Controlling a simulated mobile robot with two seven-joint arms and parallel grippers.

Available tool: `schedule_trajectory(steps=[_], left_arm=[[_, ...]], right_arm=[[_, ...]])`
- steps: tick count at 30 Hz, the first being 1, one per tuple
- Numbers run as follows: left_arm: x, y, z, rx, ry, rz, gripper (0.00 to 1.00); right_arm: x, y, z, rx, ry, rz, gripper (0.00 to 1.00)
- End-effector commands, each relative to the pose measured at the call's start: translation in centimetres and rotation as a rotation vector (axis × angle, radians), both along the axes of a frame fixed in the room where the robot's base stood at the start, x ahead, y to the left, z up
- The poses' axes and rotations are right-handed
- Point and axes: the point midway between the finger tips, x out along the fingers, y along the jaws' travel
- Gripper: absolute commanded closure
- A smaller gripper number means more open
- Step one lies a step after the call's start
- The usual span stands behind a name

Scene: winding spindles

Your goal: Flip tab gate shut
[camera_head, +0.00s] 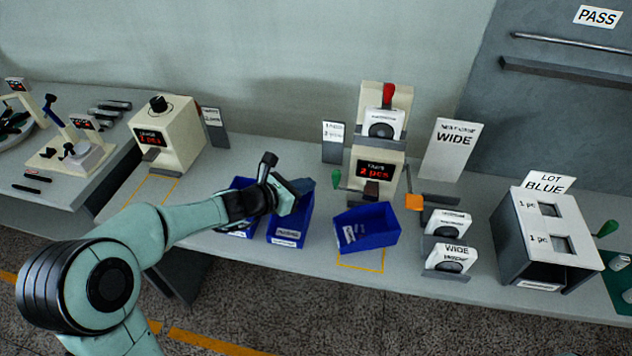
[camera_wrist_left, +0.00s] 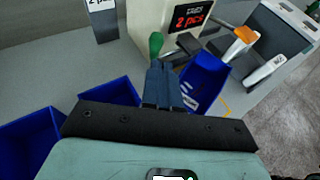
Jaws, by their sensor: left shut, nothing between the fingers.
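The tab dispenser (camera_head: 397,158) is a cream machine at the back middle of the bench, with a red "2 pcs" display; it also shows in the wrist view (camera_wrist_left: 150,18). A green knob (camera_head: 336,178) stands up at its lower left, beside a dark spout block (camera_head: 371,189). Which part is the gate is not clear. My left gripper (camera_head: 303,187) is shut and empty, above the blue bins, left of and nearer than the green knob. In the wrist view the fingers (camera_wrist_left: 160,82) point toward the green knob (camera_wrist_left: 156,43), which shows just beyond their tips. Contact cannot be told.
Blue bins (camera_head: 288,236) lie below my left gripper, and a tilted blue bin (camera_head: 366,229) stands before the dispenser. An orange block (camera_head: 413,202) is at its right. White spindle cards (camera_head: 447,258) and a LOT BLUE box (camera_head: 545,232) stand further right.

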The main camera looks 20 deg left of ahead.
Motion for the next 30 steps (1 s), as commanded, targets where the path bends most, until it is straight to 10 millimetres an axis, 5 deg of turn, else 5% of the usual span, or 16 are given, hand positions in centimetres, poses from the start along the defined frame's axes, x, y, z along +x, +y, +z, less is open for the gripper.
schedule_trajectory(steps=[10,30], left_arm=[[-5.0,2.0,2.1,0.000,0.001,0.000,1.00],[-5.5,2.2,2.2,-0.001,0.002,-0.001,1.00]], right_arm=[[0.2,0.0,0.4,0.000,-0.003,0.000,1.00],[0.2,0.0,0.4,0.000,-0.003,0.000,1.00]])
